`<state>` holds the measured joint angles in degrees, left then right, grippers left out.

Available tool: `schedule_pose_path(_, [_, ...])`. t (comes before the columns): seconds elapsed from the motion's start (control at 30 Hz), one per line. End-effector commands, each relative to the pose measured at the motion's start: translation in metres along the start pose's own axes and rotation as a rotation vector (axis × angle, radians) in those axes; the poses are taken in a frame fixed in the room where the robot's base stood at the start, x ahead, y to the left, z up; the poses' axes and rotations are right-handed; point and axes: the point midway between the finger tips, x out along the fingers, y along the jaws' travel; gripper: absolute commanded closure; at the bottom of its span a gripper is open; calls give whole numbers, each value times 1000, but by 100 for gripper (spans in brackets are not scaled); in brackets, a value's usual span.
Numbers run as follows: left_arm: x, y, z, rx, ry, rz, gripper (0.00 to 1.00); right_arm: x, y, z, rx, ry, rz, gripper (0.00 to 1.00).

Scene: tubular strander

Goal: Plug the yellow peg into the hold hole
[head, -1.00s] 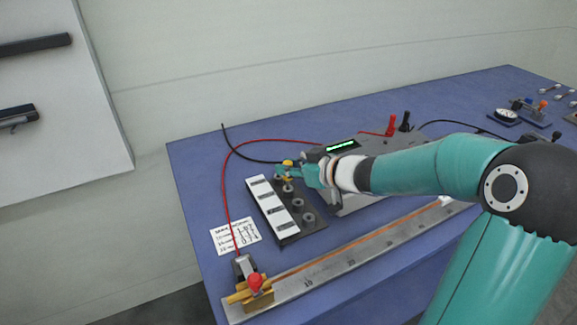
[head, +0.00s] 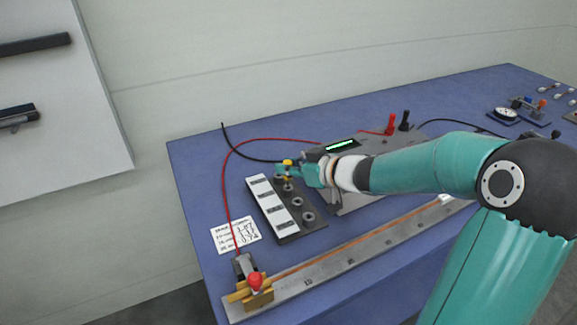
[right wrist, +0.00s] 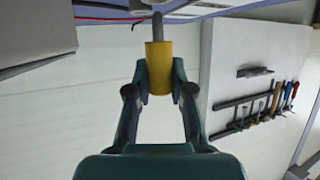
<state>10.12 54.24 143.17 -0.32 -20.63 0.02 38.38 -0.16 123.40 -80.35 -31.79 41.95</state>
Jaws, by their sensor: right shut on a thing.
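The yellow peg (right wrist: 158,68) is between the fingers of my right gripper (right wrist: 159,80) in the right wrist view, with a grey shaft sticking out past it. In the head view the yellow peg (head: 287,163) is small, and my right gripper (head: 290,170) is shut on it over the far end of a dark block with several round sockets (head: 302,205). A white labelled strip (head: 272,205) lies along this block. Whether the peg's tip is inside a socket is too small to tell. My left gripper is not in view.
A grey meter with a lit green display (head: 341,144) stands behind my right gripper, with red and black leads. A long ruler rail (head: 370,252) with a red-knobbed clamp (head: 254,282) lies in front. A paper note (head: 235,234) lies left on the blue table (head: 200,180).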

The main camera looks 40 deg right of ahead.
Motion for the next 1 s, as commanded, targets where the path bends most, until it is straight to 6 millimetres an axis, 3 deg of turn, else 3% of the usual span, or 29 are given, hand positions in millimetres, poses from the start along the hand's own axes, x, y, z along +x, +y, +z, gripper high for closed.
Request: schedule_pose_path(1.0, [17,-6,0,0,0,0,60,10,0,22,0,1,0,100])
